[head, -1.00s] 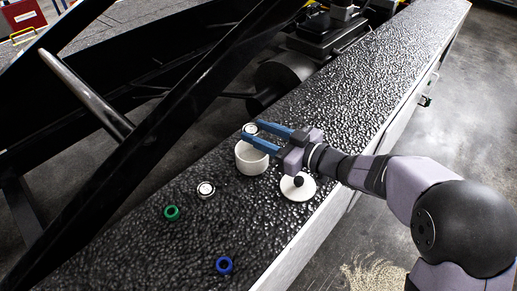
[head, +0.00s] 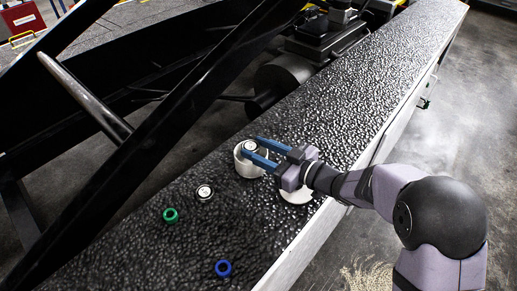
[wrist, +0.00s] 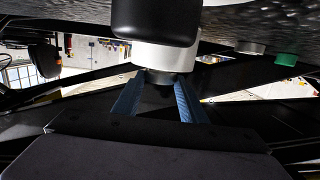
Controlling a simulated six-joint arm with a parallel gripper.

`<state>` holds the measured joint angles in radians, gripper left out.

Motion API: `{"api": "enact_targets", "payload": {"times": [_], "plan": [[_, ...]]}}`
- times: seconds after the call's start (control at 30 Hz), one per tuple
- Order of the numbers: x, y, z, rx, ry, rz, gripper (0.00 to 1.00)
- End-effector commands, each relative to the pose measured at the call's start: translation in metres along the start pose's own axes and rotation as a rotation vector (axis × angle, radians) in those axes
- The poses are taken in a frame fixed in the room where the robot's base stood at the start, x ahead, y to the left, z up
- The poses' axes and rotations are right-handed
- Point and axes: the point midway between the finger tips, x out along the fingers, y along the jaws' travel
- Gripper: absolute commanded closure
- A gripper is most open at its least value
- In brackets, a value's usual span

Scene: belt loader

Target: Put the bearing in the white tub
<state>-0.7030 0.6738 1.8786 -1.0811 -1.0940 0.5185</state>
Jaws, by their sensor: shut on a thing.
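The bearing (head: 249,146), a small silver ring with a dark centre, is between the tips of my blue-fingered gripper (head: 252,147). The white tub (head: 241,166) stands on the dark, bumpy belt. In the head view the bearing shows over the tub's mouth near its far side; I cannot tell whether it is below the rim. In the wrist view my fingers close on a dark piece (wrist: 159,77), with the white tub (wrist: 180,57) behind it. My fingers hide part of the tub.
A white lid (head: 297,194) lies right of the tub, mostly behind my gripper. Another silver ring (head: 204,193), a green ring (head: 170,215) and a blue ring (head: 223,267) lie on the belt (head: 340,115). A black beam runs along the left.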

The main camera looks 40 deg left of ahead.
Motion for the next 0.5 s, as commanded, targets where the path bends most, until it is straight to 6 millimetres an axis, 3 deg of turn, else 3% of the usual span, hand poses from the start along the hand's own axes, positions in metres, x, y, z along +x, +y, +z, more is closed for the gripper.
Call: {"api": "enact_targets", "payload": {"times": [0.5], "plan": [[0.002, 0.0, 0.012, 0.0, 0.001, 0.0, 0.86]]}}
